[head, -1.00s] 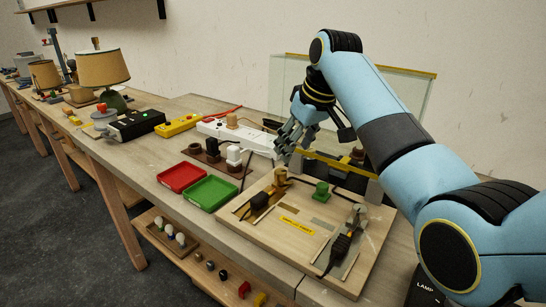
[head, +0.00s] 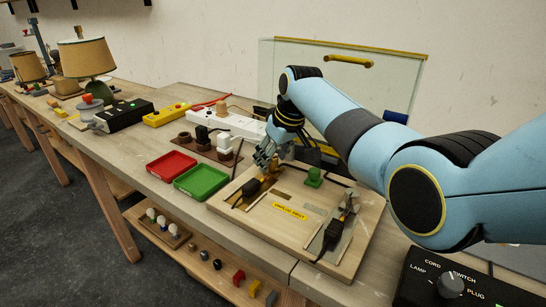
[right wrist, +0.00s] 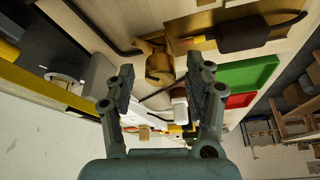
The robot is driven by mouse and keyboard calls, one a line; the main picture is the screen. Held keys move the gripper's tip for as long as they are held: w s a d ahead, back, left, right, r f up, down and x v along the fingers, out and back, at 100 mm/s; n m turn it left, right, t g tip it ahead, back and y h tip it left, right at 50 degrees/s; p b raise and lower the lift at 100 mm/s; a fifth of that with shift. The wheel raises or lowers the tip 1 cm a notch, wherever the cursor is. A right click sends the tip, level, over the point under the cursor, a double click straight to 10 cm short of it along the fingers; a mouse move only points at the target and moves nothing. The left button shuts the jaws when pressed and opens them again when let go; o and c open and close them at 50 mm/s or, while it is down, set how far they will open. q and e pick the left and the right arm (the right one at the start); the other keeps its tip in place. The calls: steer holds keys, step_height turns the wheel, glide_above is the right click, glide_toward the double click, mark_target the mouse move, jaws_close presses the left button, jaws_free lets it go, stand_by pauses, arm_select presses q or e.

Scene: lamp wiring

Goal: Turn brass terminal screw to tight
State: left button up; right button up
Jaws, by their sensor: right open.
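The brass terminal screw piece (head: 272,169) stands at the back left of the wooden wiring board (head: 265,222), beside a black part with a cord (head: 247,190). In the right wrist view the brass piece (right wrist: 156,62) shows just beyond my fingertips, roughly centred between them. My right gripper (head: 264,160) is close to the brass piece in the head view, at its upper left. In the right wrist view its two fingers (right wrist: 160,72) are spread with nothing held; whether they touch the brass cannot be told. My left gripper is out of view.
A green block (head: 314,177) and a second cord fitting (head: 330,235) are on the board. Red (head: 171,167) and green (head: 201,183) trays lie left of it. A white power strip (head: 225,124) is behind. A dial box (head: 455,288) stands at front right.

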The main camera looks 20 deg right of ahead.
steer(key=shift+c, duration=2.7)
jaws_close()
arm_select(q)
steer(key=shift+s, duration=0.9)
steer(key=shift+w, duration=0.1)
arm_select(e)
steer(key=shift+r, duration=0.1)
